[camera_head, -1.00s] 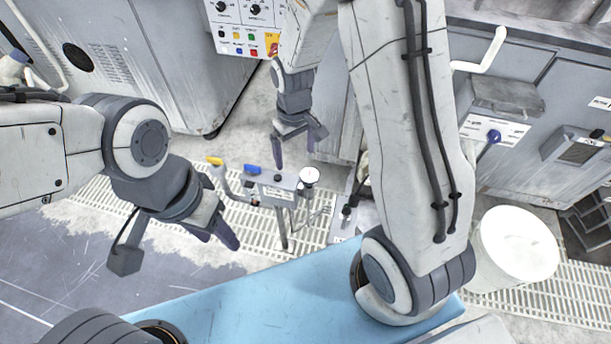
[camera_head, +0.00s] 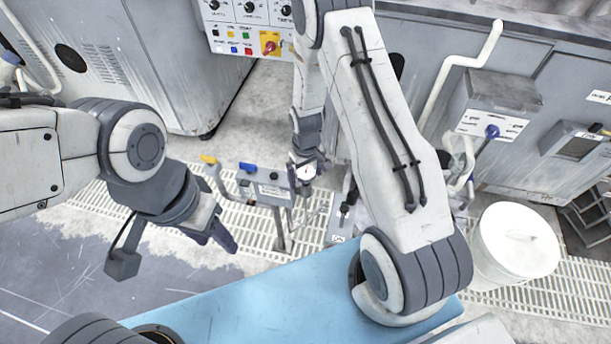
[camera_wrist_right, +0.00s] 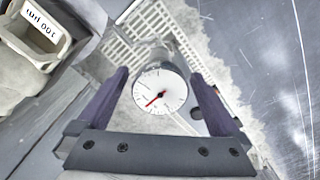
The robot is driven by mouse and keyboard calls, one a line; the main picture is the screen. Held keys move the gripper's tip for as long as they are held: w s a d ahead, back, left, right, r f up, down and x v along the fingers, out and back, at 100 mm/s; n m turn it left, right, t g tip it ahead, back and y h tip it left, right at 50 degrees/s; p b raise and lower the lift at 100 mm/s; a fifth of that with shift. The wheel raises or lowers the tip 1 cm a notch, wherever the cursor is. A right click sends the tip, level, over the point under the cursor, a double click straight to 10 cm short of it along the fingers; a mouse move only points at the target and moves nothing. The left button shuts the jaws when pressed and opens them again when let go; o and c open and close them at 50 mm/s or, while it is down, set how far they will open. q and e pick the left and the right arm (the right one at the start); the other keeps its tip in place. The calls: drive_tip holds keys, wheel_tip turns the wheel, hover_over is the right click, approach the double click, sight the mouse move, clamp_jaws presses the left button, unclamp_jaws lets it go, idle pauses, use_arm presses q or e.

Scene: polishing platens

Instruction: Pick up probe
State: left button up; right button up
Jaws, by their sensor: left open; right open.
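My right gripper (camera_head: 306,160) is beside the small stand, with its fingertips partly hidden by a round white dial gauge (camera_head: 306,173). In the right wrist view the gripper (camera_wrist_right: 160,78) is open, and the gauge (camera_wrist_right: 160,90), with a red needle, shows between its two dark fingers. I cannot tell whether either finger touches it. My left gripper (camera_head: 219,240) is open and empty above the floor, left of the stand. I cannot tell for sure which thing is the probe.
The stand (camera_head: 265,186) carries yellow and blue handles and stands on a floor grating (camera_head: 240,215). A white bucket (camera_head: 515,243) stands at the right. A blue surface (camera_head: 270,300) lies in front. A beige container (camera_wrist_right: 35,40) labelled 100 µm is at the wrist view's upper left.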

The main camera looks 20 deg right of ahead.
drive_tip(key=shift+f, duration=0.5)
drive_tip(key=shift+c, duration=0.3)
drive_tip(key=c, duration=1.3)
